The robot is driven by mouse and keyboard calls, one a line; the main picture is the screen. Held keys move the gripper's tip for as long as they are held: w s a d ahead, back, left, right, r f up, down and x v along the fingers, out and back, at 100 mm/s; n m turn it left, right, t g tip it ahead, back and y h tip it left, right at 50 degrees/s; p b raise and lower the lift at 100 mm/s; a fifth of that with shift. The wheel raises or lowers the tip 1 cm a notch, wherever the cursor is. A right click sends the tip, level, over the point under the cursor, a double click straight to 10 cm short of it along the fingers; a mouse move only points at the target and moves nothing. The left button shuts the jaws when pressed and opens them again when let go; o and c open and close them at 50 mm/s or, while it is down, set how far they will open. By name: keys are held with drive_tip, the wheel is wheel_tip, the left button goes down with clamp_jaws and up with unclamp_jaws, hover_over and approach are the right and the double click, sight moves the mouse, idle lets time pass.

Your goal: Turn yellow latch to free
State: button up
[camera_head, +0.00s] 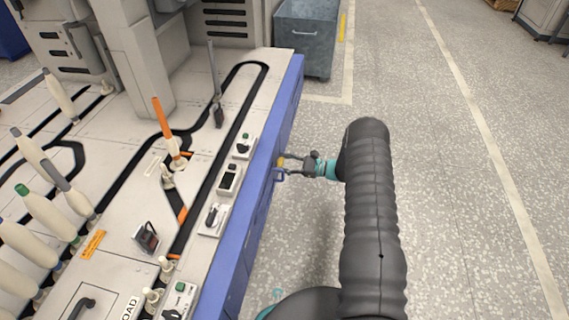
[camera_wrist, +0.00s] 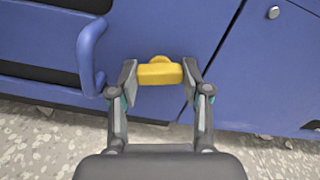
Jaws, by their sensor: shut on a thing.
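The yellow latch (camera_wrist: 158,75) is a short bar on a round yellow pivot, on the blue front panel. In the wrist view it lies about level, its long side running left to right. My gripper (camera_wrist: 160,78) has one finger at each end of the bar and is shut on it. In the head view my gripper (camera_head: 289,165) is at the blue side of the machine. Only a small bit of the yellow latch (camera_head: 281,161) shows there beside the fingers.
A blue handle (camera_wrist: 88,55) sticks out left of the latch, close to my left finger. A panel seam runs to the right of the latch. The machine top (camera_head: 130,200) carries bobbins and switches. A grey bin (camera_head: 306,38) stands beyond; the floor at right is clear.

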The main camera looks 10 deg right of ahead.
drive_tip(key=shift+n, duration=7.3)
drive_tip(key=o, duration=1.2)
drive_tip(key=shift+c, duration=0.2)
drive_tip(key=v, duration=1.2)
